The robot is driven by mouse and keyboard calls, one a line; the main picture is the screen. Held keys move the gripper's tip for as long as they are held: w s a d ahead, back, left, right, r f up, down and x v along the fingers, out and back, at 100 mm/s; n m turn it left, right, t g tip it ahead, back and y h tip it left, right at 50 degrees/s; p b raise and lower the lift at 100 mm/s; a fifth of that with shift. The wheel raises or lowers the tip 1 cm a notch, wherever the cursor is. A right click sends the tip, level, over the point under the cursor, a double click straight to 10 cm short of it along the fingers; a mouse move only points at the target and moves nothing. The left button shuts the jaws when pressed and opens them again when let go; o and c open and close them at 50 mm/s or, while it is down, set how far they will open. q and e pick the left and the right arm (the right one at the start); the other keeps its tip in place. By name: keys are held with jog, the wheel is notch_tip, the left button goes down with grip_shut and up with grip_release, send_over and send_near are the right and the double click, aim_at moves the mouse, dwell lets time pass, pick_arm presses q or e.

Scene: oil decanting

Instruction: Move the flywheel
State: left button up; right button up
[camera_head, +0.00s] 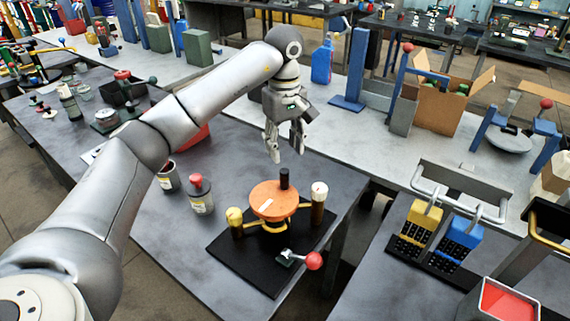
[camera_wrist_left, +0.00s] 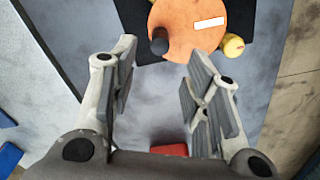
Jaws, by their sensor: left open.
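The flywheel is an orange disc (camera_head: 274,200) with a black upright knob (camera_head: 284,178) on its far edge. It sits on a stand with yellow arms on a black base plate (camera_head: 232,256), on the grey table. My left gripper (camera_head: 285,158) is open and empty, above and behind the flywheel, fingers pointing down. In the left wrist view the orange disc (camera_wrist_left: 190,28) lies at the top, beyond the fingertips, with the black knob (camera_wrist_left: 159,42) at its near edge. The left gripper (camera_wrist_left: 158,85) shows apart from it. My right gripper is out of view.
A red-ball lever (camera_head: 313,261) is at the plate's front right. A brown cylinder (camera_head: 319,200) and a yellow knob (camera_head: 235,217) flank the disc. A red-capped bottle (camera_head: 200,194) and a small can (camera_head: 168,178) stand left. Another bench (camera_head: 350,130) lies behind.

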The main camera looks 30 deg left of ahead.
aim_at(284, 170)
pick_arm(q)
jog(key=shift+w+a+f, duration=0.2)
jog(key=shift+w, duration=0.05)
jog(key=shift+f, duration=0.35)
jog(key=f, duration=0.1)
jog(key=f+p, duration=0.1)
jog(key=s+f, duration=0.1)
jog(key=shift+d+f+p, duration=0.25)
jog(key=shift+f+p, duration=0.1)
jog(key=shift+f, duration=0.05)
jog(key=f, duration=0.3)
jog(key=f+p, duration=0.1)
jog(key=f, duration=0.1)
jog(key=shift+w+a, duration=0.1)
jog(key=shift+w, duration=0.2)
jog(key=shift+f, duration=0.3)
jog(key=shift+c, duration=0.5)
jog(key=c, duration=0.7)
grip_shut()
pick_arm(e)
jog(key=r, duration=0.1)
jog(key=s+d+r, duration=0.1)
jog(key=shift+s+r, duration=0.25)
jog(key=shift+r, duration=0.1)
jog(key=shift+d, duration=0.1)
